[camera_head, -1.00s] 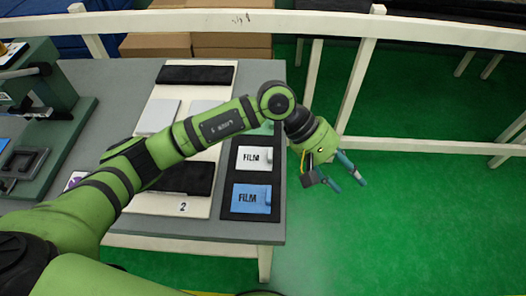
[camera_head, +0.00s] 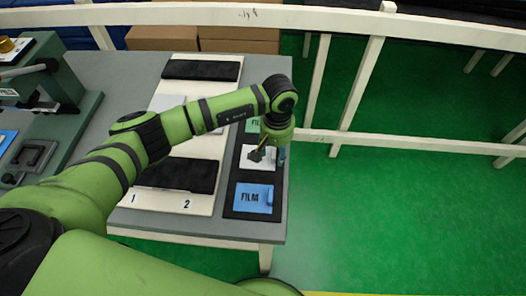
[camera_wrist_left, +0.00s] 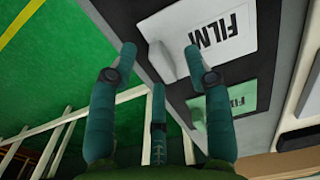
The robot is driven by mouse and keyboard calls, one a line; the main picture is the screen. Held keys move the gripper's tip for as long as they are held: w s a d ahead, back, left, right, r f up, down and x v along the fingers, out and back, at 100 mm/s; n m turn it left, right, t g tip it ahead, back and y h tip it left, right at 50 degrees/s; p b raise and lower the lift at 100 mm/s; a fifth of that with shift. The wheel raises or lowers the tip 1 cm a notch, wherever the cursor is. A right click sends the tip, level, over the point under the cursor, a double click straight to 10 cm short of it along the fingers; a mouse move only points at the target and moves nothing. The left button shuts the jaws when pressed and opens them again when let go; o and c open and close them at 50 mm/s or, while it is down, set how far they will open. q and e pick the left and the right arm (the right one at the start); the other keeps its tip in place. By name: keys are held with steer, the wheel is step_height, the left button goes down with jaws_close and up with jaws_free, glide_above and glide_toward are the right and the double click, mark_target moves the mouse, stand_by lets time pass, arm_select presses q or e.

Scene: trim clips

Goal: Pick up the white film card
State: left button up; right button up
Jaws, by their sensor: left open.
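The white film card (camera_head: 262,166) lies on a black tray (camera_head: 256,218) at the right edge of the table, between a green card (camera_head: 252,126) behind and a blue card (camera_head: 254,198) in front. My left gripper (camera_head: 268,157) is over the white card and hides part of it. In the left wrist view the gripper (camera_wrist_left: 160,52) is open and empty, its fingers spread by the edge of the white card (camera_wrist_left: 187,30), near its raised tab. Whether a finger touches the card cannot be told. My right gripper is not in view.
A white board (camera_head: 150,199) with black pads lies left of the tray. A green press-like device (camera_head: 66,88) stands at the far left. A white railing (camera_head: 400,147) runs behind and to the right of the table. Green floor is free on the right.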

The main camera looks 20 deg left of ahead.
arm_select(q)
steer(key=shift+f, duration=0.15)
jaws_close()
